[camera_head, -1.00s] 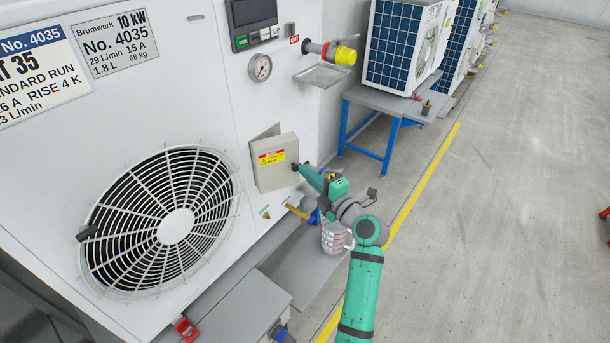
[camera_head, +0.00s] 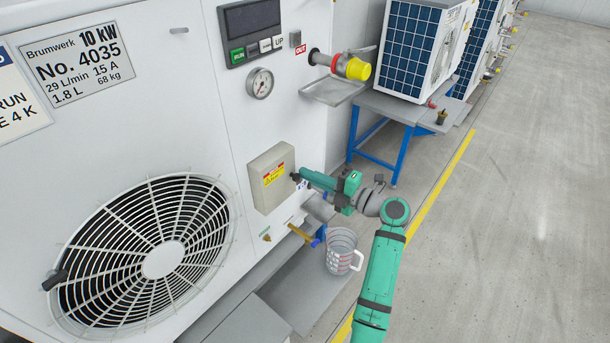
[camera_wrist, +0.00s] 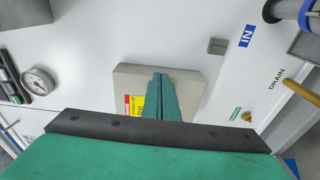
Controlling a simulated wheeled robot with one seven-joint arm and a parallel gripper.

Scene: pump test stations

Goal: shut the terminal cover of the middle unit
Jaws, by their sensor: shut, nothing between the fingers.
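The terminal cover (camera_head: 272,177) is a beige box-like lid with a yellow and red warning label, on the front of the white unit marked No. 4035. It looks flush with the panel, with no gap visible along its edges. In the wrist view the cover (camera_wrist: 190,77) lies straight ahead, its label partly hidden by my fingers. My gripper (camera_head: 297,177) is shut and empty, with its tips at the cover's right side. In the wrist view my gripper (camera_wrist: 160,77) overlaps the cover; whether it touches cannot be told.
A yellow-capped valve (camera_head: 357,69) and a drip tray (camera_head: 333,91) stick out above. A brass drain tap (camera_head: 300,233) sticks out below, over a measuring jug (camera_head: 342,252). A fan grille (camera_head: 160,262) is left. Open floor (camera_head: 530,220) lies right.

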